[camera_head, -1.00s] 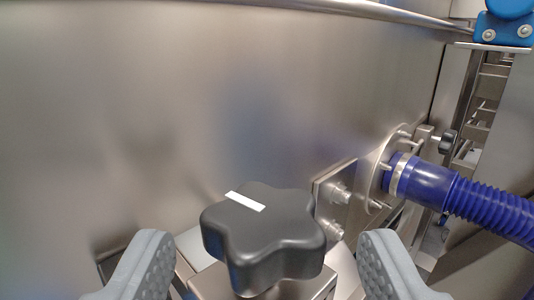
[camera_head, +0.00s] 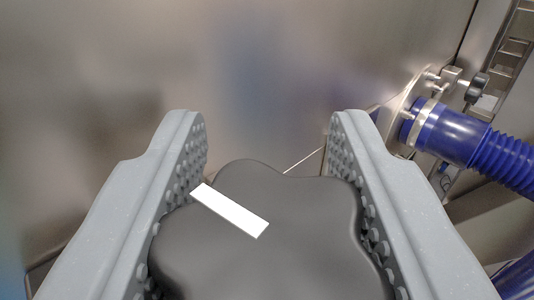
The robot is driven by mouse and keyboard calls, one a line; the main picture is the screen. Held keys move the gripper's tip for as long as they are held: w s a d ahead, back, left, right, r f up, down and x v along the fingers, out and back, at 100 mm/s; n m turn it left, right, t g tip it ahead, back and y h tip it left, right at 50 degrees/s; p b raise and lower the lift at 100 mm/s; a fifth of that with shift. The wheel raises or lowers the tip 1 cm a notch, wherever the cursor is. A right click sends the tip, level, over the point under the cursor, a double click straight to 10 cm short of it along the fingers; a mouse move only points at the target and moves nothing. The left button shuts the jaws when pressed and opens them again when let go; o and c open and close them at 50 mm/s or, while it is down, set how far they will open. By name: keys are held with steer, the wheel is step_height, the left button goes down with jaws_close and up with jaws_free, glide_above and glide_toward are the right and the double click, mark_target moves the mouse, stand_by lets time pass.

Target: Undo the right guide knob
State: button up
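The right guide knob (camera_head: 290,230) is a dark grey, lobed star knob with a white stripe on its top. It fills the lower middle of the head camera view, and its lower side is out of sight. My gripper (camera_head: 268,135) has one grey finger on each side of the knob. The studded inner pads meet the knob's lobes at left and right, so the fingers look shut on it. The fingertips reach past the far side of the knob.
A broad brushed metal wall (camera_head: 250,70) stands just behind the knob. At the right, a ribbed blue hose (camera_head: 455,135) joins a round metal flange (camera_head: 405,110). A small black knob (camera_head: 477,88) sits above the hose.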

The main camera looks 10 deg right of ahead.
steer(key=shift+c, duration=1)
